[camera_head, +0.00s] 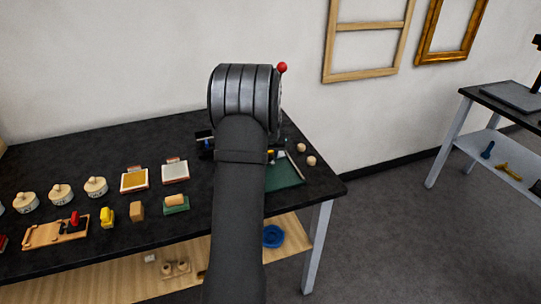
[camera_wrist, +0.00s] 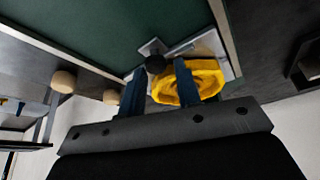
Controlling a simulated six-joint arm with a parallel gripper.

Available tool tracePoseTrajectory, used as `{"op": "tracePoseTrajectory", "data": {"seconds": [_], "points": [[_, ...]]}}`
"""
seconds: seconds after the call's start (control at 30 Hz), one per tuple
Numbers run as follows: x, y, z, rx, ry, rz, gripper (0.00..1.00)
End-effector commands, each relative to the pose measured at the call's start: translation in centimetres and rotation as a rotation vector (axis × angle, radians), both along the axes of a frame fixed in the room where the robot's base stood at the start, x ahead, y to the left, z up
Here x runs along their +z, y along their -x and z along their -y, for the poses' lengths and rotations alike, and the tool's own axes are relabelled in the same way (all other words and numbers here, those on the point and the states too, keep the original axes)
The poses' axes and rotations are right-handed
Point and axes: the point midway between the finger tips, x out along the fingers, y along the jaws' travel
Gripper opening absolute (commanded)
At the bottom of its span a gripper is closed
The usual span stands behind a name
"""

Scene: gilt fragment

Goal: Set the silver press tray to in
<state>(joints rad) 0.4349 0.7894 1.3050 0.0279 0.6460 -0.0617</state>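In the wrist view, my gripper (camera_wrist: 158,68) has two dark blue fingers set apart, with a small dark round knob (camera_wrist: 155,64) between their tips and gaps beside it. Silver-grey flat pieces (camera_wrist: 152,47) lie just past the knob; I cannot tell if they are the silver press tray. A yellow object (camera_wrist: 206,78) is beside and partly behind the right finger. In the head view my own arm hides the gripper and most of the work area. A red ball (camera_head: 282,67) shows at the arm's upper right; a press is not clearly visible.
A green mat (camera_head: 285,172) lies at the right end of the black table (camera_head: 90,150), with small wooden balls (camera_head: 311,161) near it. Framed gold (camera_head: 134,180) and silver (camera_head: 175,171) pads, a green-based block (camera_head: 176,204) and several lidded jars (camera_head: 95,187) stand to the left.

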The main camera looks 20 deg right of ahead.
Motion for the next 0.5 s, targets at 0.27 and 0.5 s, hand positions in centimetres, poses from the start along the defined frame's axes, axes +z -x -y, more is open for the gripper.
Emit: {"op": "tracePoseTrajectory", "data": {"seconds": [0.27, 0.5], "points": [[0.0, 0.2, 0.0, 0.0, -0.002, -0.006, 0.3], [2.6, 1.2, -0.4, 0.0, -0.001, -0.003, 0.3]]}}
